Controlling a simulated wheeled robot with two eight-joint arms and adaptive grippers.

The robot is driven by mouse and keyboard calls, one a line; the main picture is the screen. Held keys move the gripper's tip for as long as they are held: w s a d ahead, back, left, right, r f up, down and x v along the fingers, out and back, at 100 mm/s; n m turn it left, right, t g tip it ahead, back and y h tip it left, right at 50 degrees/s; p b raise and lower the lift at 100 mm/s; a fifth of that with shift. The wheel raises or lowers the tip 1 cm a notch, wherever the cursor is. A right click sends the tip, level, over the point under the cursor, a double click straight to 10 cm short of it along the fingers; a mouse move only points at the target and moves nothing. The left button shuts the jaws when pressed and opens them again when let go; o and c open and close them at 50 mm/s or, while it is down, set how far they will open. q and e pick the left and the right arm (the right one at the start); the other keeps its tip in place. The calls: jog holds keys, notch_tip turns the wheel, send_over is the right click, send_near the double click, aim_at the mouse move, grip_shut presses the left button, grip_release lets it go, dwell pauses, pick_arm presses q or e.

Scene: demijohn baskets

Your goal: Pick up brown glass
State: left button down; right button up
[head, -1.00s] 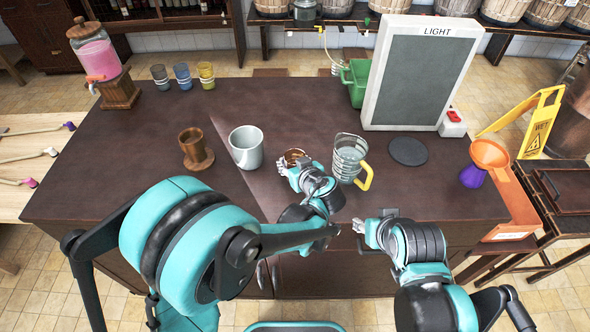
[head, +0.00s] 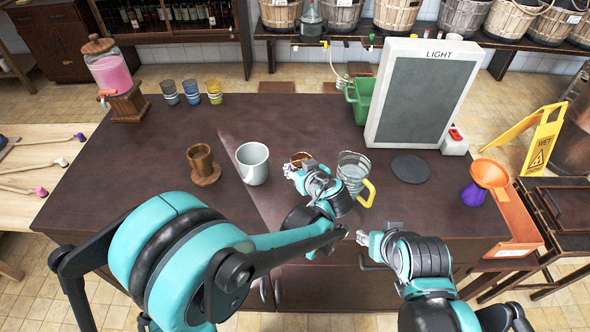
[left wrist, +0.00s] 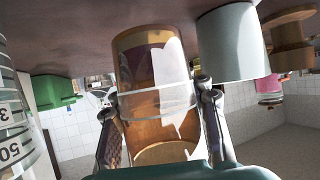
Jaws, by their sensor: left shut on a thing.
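The brown glass (left wrist: 152,75) is a see-through amber tumbler with a pale band, upside down in the left wrist view. It sits between the two fingers of my left gripper (left wrist: 160,112), which are shut on its sides. In the head view only the upper part of the brown glass (head: 300,157) shows behind my left gripper (head: 294,172). It appears upright and slightly above the dark table; the gap itself is hidden. My right gripper (head: 370,240) is at the table's front edge, away from the glass; its finger opening is unclear.
A measuring jug (head: 353,172) with a yellow handle stands close on the right. The light panel (head: 418,95) stands behind. The table's left front is clear.

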pick_arm(q)
jog(key=w+d+r+p, duration=0.3)
jog(key=w+r, duration=0.3)
jog(key=w, duration=0.4)
jog(key=shift+d, duration=0.45)
jog(key=shift+r, duration=0.1)
